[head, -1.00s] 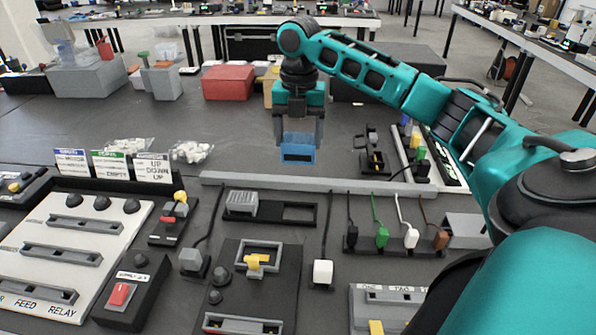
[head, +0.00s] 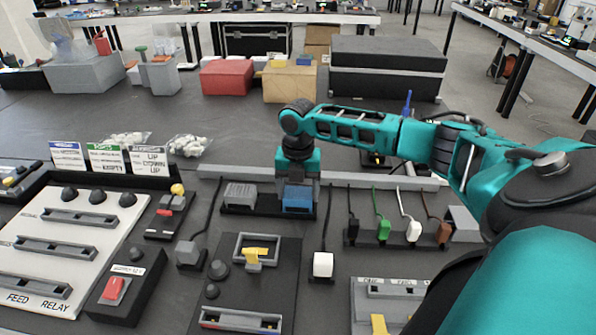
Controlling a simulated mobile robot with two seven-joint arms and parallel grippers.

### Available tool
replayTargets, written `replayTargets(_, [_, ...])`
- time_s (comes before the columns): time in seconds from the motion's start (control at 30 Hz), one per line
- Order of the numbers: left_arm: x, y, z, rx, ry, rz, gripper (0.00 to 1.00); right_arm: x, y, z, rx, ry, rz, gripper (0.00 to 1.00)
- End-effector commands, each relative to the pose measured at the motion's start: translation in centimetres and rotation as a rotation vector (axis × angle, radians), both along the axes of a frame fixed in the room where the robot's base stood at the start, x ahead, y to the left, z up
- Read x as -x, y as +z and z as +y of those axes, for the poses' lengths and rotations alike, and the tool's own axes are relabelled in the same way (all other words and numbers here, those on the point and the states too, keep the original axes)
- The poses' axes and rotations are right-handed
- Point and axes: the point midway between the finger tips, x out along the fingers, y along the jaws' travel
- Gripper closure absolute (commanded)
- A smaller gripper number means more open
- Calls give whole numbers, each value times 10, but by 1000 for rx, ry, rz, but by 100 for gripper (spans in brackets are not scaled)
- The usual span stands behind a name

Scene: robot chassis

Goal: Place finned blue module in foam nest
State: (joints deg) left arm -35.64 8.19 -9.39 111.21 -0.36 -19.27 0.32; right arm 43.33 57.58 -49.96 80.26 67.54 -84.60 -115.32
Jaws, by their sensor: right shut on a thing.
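The finned blue module (head: 298,197) is in the grip of my right gripper (head: 298,185), which points straight down. The module is at the right-hand recess of a dark nest tray (head: 255,210). It looks level, but I cannot tell whether it is fully seated or just above the recess. A grey finned module (head: 240,195) sits in the left-hand part of the same tray. The gripper hides the back of the recess. My left gripper is not in view.
A long grey rail (head: 345,181) runs just behind the tray. Black, green, white and brown plugs (head: 384,229) stand to the right. A panel with a yellow switch (head: 254,257) lies in front. A white slotted panel (head: 60,245) is at the left. Open table lies behind the rail.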

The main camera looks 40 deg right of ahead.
Motion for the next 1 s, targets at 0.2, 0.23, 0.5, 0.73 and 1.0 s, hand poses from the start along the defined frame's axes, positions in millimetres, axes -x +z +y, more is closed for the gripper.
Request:
replayTargets(0.2, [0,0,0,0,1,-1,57,-1,-1,0,-1,0,-2,64])
replayTargets(0.23, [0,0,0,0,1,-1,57,-1,-1,0,-1,0,-2,64])
replayTargets(0.5, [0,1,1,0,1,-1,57,0,-4,0,-1,0,-1,15])
replayTargets(0.73, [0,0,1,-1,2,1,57,0,-4,0,0,0,-1,1])
replayTargets(1.0, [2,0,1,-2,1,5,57,-1,5,0,0,0,-3,1])
